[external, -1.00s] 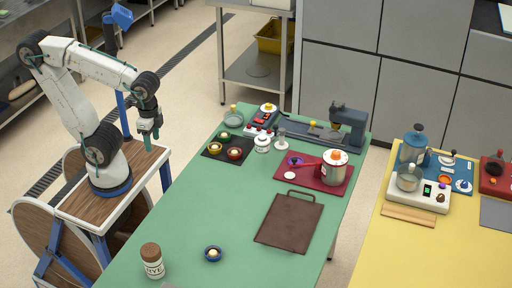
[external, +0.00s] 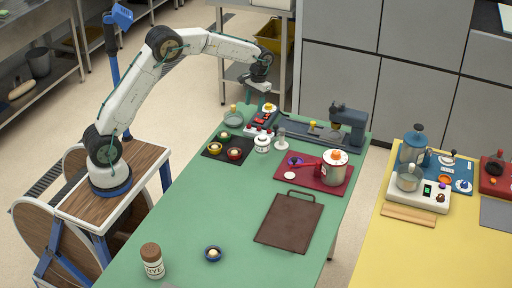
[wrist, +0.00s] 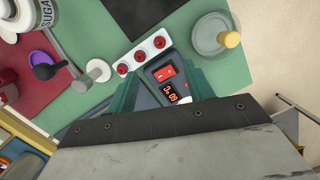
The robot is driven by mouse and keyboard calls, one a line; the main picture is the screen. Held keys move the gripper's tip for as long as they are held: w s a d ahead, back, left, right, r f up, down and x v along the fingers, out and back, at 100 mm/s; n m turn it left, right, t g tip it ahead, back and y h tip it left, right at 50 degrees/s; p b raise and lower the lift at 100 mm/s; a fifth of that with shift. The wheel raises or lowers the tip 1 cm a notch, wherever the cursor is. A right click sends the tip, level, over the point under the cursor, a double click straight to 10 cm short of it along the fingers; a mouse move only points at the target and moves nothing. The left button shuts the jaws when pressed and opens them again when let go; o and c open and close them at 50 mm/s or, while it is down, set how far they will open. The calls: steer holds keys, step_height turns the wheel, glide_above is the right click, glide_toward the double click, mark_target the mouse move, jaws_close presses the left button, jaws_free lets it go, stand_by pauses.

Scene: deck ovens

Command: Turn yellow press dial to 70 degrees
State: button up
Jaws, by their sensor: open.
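A dark device (external: 264,117) with a red switch stands at the far end of the green table. A round white dial with a yellow-orange knob (external: 269,106) sits on its far end. My gripper (external: 262,93) is above this device, pointing down. In the wrist view my gripper (wrist: 163,88) is open and empty, its two green fingers on either side of the device. The red switch (wrist: 165,74) and a lit display (wrist: 172,92) show between them. A white edge shows beside the display; my gripper body hides the rest. A smaller yellow knob (external: 312,124) sits on the long grey machine.
A white strip with red knobs (wrist: 142,54) lies close beside the device. A glass jar with a yellow knob (wrist: 216,37) stands on its other side. A sugar jar (external: 262,144) and a pot (external: 334,172) stand nearer.

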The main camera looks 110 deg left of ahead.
steer(key=n, duration=0.2)
glide_above(267, 108)
steer(key=s+d, duration=0.2)
steer(key=d, duration=0.3)
steer(key=shift+t, duration=0.3)
step_height(267, 108, down, 4)
steer(key=shift+f, duration=0.1)
steer(key=a, duration=0.3)
steer(key=shift+w+n+y, duration=0.25)
steer(key=shift+n+y, duration=0.15)
steer(key=shift+n+t+y, duration=0.3)
steer(key=shift+n+y, duration=0.1)
steer(key=r, duration=0.1)
steer(key=w+a+r, duration=0.1)
steer(key=a+r, duration=0.1)
steer(key=shift+w+a+r, duration=0.15)
steer(key=shift+w+r, duration=0.2)
steer(key=shift+s+f, duration=0.1)
steer(key=shift+f, duration=0.15)
step_height(267, 108, down, 8)
steer(key=shift+r, duration=0.25)
steer(key=c, duration=1)
